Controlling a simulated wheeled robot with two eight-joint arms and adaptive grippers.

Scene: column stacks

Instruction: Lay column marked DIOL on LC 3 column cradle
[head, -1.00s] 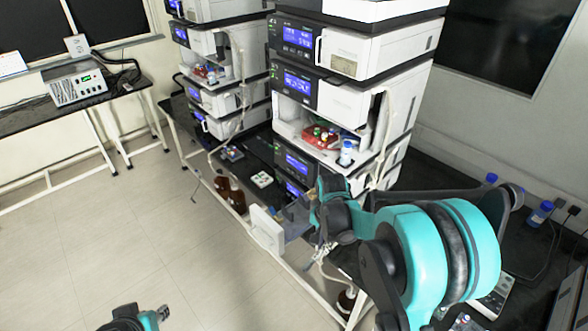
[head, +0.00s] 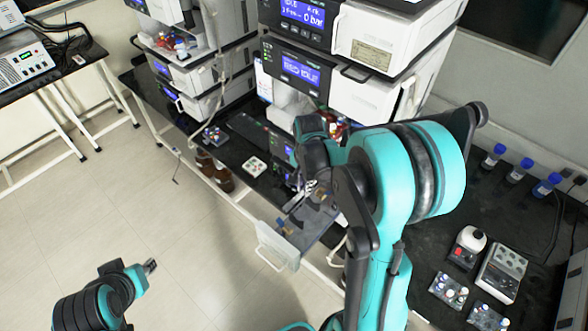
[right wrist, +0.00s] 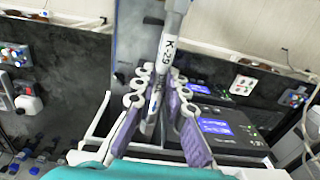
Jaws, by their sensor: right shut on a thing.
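My right gripper (head: 312,190) is over an open drawer (head: 278,245) that sticks out from the middle stack's lower part. In the right wrist view its purple-padded fingers (right wrist: 158,122) are shut on a slim grey column (right wrist: 176,22). The column carries a white label reading about K-29. No DIOL mark is readable on it. The column's lower end sits between the finger pads, above the drawer. I cannot make out the LC 3 cradle clearly; the arm and gripper hide part of the drawer. My left gripper (head: 150,266) is low at the left, over the floor, away from the stacks.
Brown bottles (head: 220,177) and a small white tray (head: 255,166) stand left of the drawer. Blue-capped bottles (head: 518,170), a white device (head: 502,272) and vial racks (head: 448,290) are on the black bench at right. The floor at left is clear.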

